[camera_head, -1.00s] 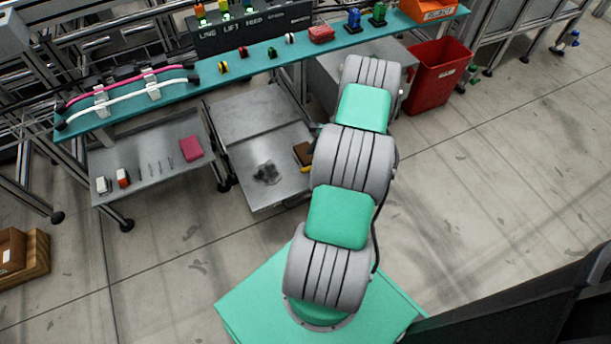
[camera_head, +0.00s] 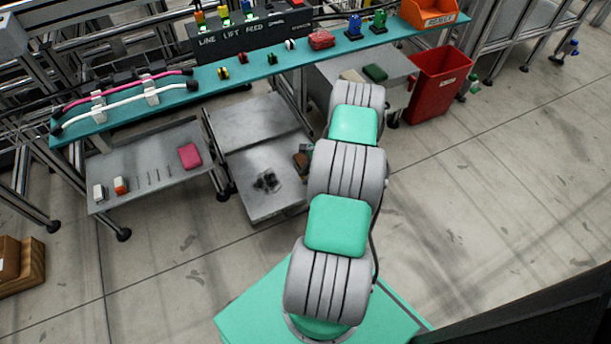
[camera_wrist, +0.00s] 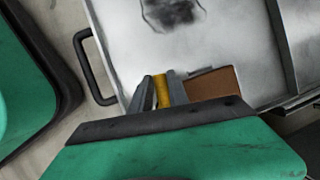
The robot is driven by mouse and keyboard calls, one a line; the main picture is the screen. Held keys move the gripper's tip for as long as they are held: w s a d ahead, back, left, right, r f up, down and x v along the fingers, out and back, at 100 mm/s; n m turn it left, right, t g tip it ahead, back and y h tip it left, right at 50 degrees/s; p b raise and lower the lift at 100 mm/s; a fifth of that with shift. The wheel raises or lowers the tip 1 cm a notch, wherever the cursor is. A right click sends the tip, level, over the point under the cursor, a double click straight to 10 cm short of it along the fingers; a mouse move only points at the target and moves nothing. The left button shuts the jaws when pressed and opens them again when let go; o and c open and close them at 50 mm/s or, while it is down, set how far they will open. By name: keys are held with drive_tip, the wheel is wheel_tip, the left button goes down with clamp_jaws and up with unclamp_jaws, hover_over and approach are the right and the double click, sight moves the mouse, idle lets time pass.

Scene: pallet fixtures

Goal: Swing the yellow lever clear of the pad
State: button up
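The yellow lever (camera_wrist: 162,92) shows in the wrist view as a short upright strip between the two grey fingers of my gripper (camera_wrist: 161,90). The fingers are close together, with the lever filling the narrow gap. A brown flat block (camera_wrist: 214,84), possibly the pad, lies just right of the fingers, partly hidden by my gripper. It also shows in the head view (camera_head: 300,163) at the right edge of the grey metal plate (camera_head: 262,142). In the head view my arm hides the gripper and the lever. A dark patch (camera_head: 266,182) marks the plate.
A teal shelf (camera_head: 205,92) with cables, a label panel and small parts runs behind. A lower grey shelf (camera_head: 135,170) holds a pink block (camera_head: 190,156). A red bin (camera_head: 437,83) stands right. A black handle (camera_wrist: 88,68) sits beside the plate. Open floor lies right.

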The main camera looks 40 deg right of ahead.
clamp_jaws()
drive_tip(key=shift+s+f+n+b, duration=0.2)
drive_tip(key=shift+n+b, duration=0.3)
drive_tip(key=shift+b, duration=0.2)
drive_tip(key=shift+s+a+r+n+g, duration=0.1)
drive_tip(key=shift+r+n+g, duration=0.15)
drive_tip(key=shift+n+g, duration=0.05)
drive_tip(key=shift+o, duration=2.4)
unclamp_jaws()
drive_tip(key=p+v, duration=0.2)
drive_tip(key=v, duration=0.5)
drive_tip(key=shift+d+r+p, duration=0.3)
drive_tip(key=shift+d, duration=0.05)
drive_tip(key=shift+s, duration=0.1)
